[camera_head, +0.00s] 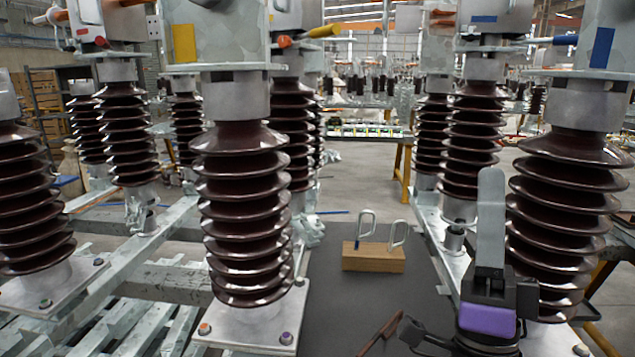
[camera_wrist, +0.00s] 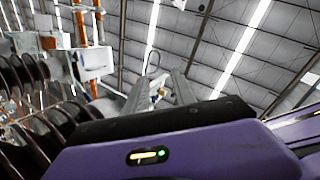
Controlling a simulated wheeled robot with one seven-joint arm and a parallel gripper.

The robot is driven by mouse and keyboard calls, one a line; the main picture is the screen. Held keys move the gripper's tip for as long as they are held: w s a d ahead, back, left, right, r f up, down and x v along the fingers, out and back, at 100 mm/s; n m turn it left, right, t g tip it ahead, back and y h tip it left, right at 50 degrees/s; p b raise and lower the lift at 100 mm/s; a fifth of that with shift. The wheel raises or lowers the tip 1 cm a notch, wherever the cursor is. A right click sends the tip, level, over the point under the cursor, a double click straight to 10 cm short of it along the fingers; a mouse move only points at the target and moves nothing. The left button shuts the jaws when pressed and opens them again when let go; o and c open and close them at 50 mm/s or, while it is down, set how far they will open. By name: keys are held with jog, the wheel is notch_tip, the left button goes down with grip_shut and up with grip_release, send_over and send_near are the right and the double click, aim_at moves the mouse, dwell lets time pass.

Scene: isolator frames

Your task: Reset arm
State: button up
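My gripper (camera_head: 491,180) stands at the lower right of the head view, its light grey fingers pointing straight up above a black and purple wrist body. From the head camera the fingers line up as one bar. In the wrist view two grey fingers of my gripper (camera_wrist: 160,82) show apart, with a gap between them, so it is open. A thin grey loop shows near the left fingertip there; I cannot tell what it belongs to. I see nothing clearly held.
Ribbed brown insulators stand close by, one (camera_head: 570,215) just right of my gripper, another (camera_head: 243,210) left of centre. A wooden block (camera_head: 373,258) with two metal loops sits on the dark grey surface (camera_head: 335,320). A brown strip (camera_head: 383,332) lies near the front.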

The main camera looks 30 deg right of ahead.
jog(key=a+f+n+g+y+p, duration=0.1)
jog(key=a+f+n+y, duration=0.2)
jog(key=f+n+y, duration=0.35)
jog(key=s+a+f+n+g+y+p, duration=0.1)
jog(key=a+f+n+y, duration=0.2)
jog(key=f+n+y, duration=0.35)
jog(key=a+f+n+g+y, duration=0.1)
jog(key=a+f+n+y, duration=0.2)
jog(key=f+n+y, duration=0.3)
jog(key=s+a+f+g+p, duration=0.1)
jog(key=s+f+g, duration=0.3)
jog(key=s, duration=0.5)
jog(key=s+a+f+g+h+p, duration=0.1)
jog(key=s+a+f+g+p, duration=0.1)
jog(key=s+f, duration=0.7)
jog(key=shift+s+a+f+n+g, duration=0.15)
jog(key=shift+s+a+n+g, duration=0.15)
jog(key=shift+a+g, duration=0.6)
jog(key=shift+o, duration=0.5)
jog(key=shift+w, duration=0.1)
